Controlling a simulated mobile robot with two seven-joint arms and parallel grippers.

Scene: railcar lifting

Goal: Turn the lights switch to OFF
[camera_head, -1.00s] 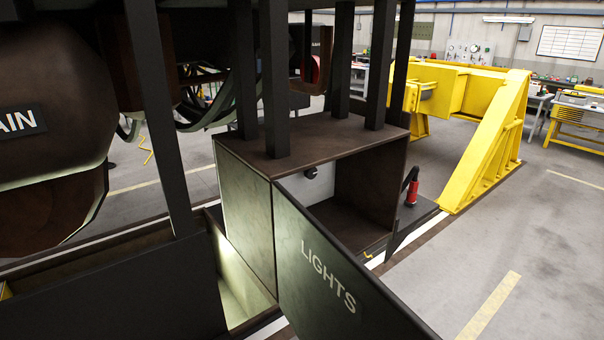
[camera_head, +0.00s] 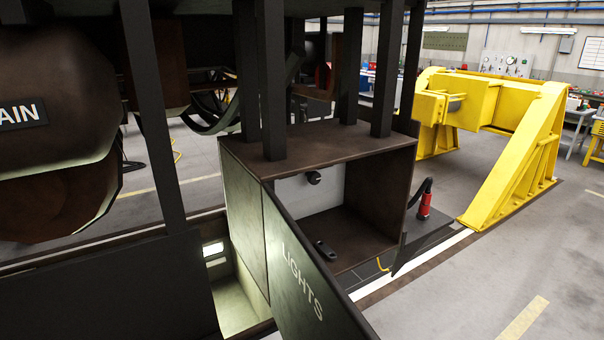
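The dark box (camera_head: 335,142) hangs on posts under the railcar, with its front open. Its door (camera_head: 296,265), marked LIGHTS, is swung out toward me. Inside, a small dark round knob (camera_head: 314,178) sits on the pale back panel (camera_head: 292,192); it looks like the lights switch, but its setting is too small to read. A small dark piece (camera_head: 325,250) lies on the box floor near the door. Neither of my grippers is in view.
A red cylinder with a black hose (camera_head: 424,204) stands right of the box. A yellow stand (camera_head: 515,160) is farther right. A large tank (camera_head: 60,120) with a partly cut-off label is at left. The floor (camera_head: 480,275) at right is clear.

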